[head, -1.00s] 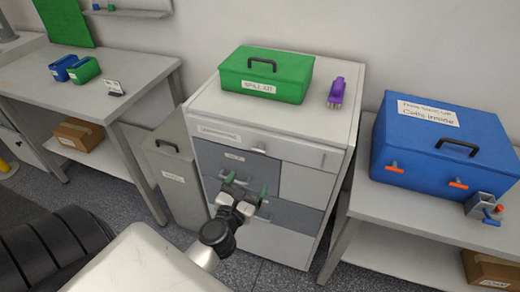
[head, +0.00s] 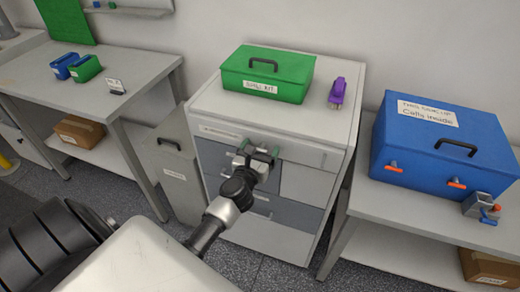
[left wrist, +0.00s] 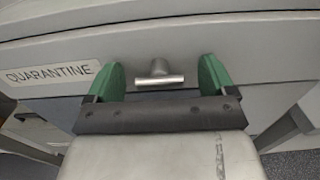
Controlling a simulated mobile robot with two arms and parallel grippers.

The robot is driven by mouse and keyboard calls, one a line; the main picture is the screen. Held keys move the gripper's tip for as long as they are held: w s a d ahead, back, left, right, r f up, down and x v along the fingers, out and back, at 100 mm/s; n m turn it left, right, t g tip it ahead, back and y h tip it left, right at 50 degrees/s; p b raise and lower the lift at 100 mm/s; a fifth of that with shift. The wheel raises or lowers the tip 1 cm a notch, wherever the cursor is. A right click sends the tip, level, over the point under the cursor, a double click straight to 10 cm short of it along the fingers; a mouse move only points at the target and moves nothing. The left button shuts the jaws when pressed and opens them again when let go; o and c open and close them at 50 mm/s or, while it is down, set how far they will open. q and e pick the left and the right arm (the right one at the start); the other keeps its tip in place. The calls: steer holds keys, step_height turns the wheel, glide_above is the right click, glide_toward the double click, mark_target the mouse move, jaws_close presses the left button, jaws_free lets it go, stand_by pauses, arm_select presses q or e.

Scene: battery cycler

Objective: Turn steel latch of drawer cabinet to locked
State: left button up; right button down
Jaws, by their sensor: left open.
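The white and grey drawer cabinet (head: 301,183) stands in the middle of the head view. Its top front carries a label, readable as QUARANTINE in the left wrist view (left wrist: 55,73). A steel T-shaped latch (left wrist: 159,79) sticks out to the right of the label, its bar lying horizontal. My left gripper (head: 259,150) is at the cabinet's upper front, open. In the left wrist view its green fingers (left wrist: 164,76) stand on either side of the latch, with a visible gap on each side. In the head view the gripper mostly hides the latch. My right gripper is not in view.
A green spill kit box (head: 267,88) and a purple tool (head: 338,92) sit on the cabinet top. A blue box (head: 440,145) stands on the right table. A grey bin (head: 172,170) stands close on the cabinet's left.

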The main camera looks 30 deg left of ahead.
arm_select(q)
steer(key=c, duration=0.9)
steer(key=shift+m, duration=0.3)
steer(key=m+p, duration=0.1)
steer(key=m, duration=0.1)
steer(key=shift+r+m+p, duration=0.1)
steer(key=shift+m+p, duration=0.2)
steer(key=shift+p, duration=0.05)
steer(key=m+p, duration=0.2)
steer(key=m, duration=0.3)
steer(key=m+p, duration=0.1)
steer(key=m, duration=0.4)
steer(key=shift+p, duration=0.4)
steer(key=m+p, duration=0.1)
steer(key=m, duration=0.3)
steer(key=shift+m, duration=0.4)
steer(key=shift+f+p, duration=0.2)
steer(key=shift+p, duration=0.1)
